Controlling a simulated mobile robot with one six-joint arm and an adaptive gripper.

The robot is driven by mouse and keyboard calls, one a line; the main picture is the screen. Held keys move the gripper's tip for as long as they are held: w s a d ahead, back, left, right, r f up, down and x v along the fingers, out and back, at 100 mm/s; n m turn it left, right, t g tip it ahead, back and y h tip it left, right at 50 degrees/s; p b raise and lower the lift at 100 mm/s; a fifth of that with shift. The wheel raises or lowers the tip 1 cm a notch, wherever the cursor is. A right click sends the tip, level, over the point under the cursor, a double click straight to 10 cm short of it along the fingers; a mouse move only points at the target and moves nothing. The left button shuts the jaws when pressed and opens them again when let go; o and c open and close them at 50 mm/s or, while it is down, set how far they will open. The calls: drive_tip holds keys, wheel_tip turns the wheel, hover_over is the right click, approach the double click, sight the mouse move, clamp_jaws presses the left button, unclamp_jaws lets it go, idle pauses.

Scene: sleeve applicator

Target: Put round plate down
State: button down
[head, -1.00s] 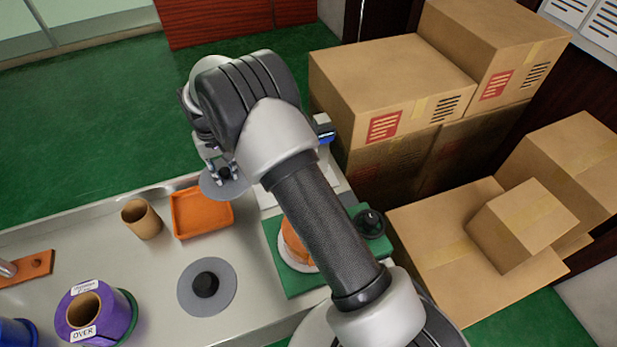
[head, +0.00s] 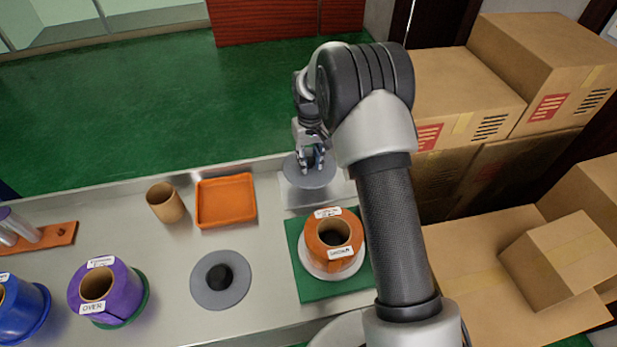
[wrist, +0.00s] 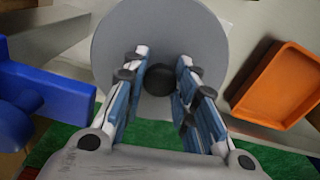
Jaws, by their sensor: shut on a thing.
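The grey round plate (head: 318,178) with a black knob is in my gripper (head: 313,160) at the back of the counter. In the wrist view the plate (wrist: 155,25) fills the top middle, and its black knob (wrist: 158,81) sits between my gripper's fingers (wrist: 162,75). My gripper is shut on the knob. In the head view the plate is over a pale metal base (head: 297,199); I cannot tell whether it touches it. A second grey disc (head: 237,296) with a black knob lies on the counter in front.
An orange tray (head: 248,214) and a cardboard tube (head: 165,203) stand left of the plate. An orange roll (head: 321,236) sits on a green mat (head: 312,292) in front. Purple (head: 123,292) and blue (head: 25,310) rolls are at left. Cardboard boxes (head: 500,160) crowd the right side.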

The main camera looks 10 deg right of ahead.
sight(308, 175)
drive_tip(key=shift+a+f+b, duration=0.15)
drive_tip(key=shift+f+b, duration=0.35)
drive_tip(key=shift+f, duration=1.15)
drive_tip(key=shift+a+f+b, duration=0.1)
drive_tip(key=shift+f+b, duration=0.4)
drive_tip(key=shift+f, duration=1.15)
drive_tip(key=shift+f, duration=0.2)
drive_tip(key=c, duration=1.3)
unclamp_jaws()
drive_tip(key=shift+r, duration=0.1)
